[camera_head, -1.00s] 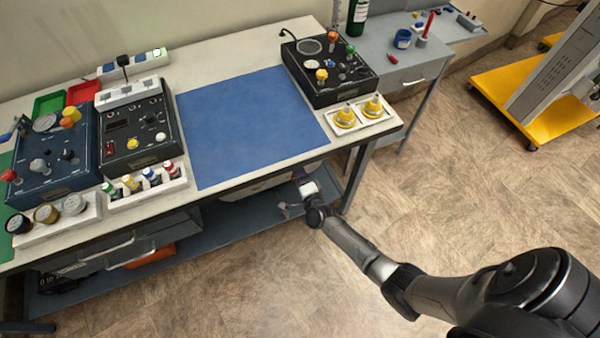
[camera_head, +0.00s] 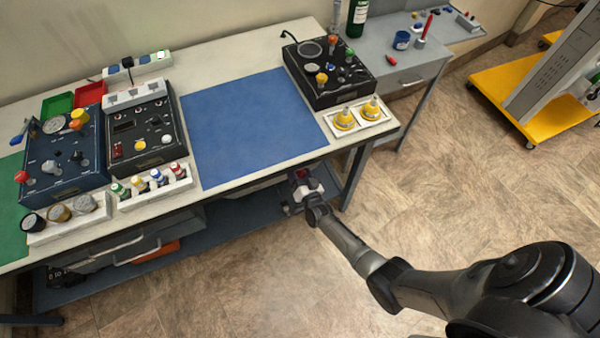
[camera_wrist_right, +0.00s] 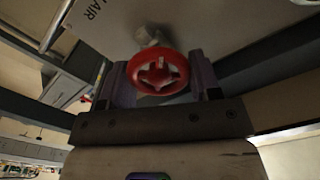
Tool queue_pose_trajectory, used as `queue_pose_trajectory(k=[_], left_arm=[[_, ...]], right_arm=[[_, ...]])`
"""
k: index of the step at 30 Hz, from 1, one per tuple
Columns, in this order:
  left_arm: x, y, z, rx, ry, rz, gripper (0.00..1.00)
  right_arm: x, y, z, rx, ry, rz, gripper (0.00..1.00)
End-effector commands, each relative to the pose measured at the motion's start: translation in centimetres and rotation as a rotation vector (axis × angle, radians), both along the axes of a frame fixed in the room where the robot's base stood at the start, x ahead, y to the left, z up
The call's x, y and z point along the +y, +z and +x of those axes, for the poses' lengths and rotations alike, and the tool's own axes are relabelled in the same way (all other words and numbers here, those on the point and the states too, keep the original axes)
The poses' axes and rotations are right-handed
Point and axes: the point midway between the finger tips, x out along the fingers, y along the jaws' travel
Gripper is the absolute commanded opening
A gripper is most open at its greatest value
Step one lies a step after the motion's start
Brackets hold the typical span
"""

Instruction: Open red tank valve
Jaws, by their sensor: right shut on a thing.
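The red valve wheel (camera_wrist_right: 158,72) sits on a metal stem at the front of a pale tank (camera_wrist_right: 205,25) with dark lettering that reads AIR. My right gripper (camera_wrist_right: 164,78) has one finger on each side of the wheel and is shut on it. In the head view, my right gripper (camera_head: 301,187) is under the front edge of the workbench, near its right end. The tank is mostly hidden there by the tabletop. My left gripper is not in view.
The workbench (camera_head: 216,98) overhangs my right gripper, with a table leg (camera_head: 357,178) just to its right. A lower shelf (camera_head: 225,232) runs beneath. A blue mat (camera_head: 245,125) and control boxes lie on top. The floor in front is clear.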

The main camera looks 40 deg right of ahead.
Motion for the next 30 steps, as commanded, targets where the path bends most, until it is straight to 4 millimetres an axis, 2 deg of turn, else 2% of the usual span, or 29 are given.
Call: queue_pose_trajectory(k=[18, 30], left_arm=[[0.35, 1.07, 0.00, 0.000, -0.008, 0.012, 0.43], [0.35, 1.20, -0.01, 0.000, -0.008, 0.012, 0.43]], right_arm=[[0.28, 0.16, 0.12, 0.165, -0.001, -0.513, 0.34], [0.36, 0.13, 0.17, 0.223, -0.001, -0.692, 0.34]])
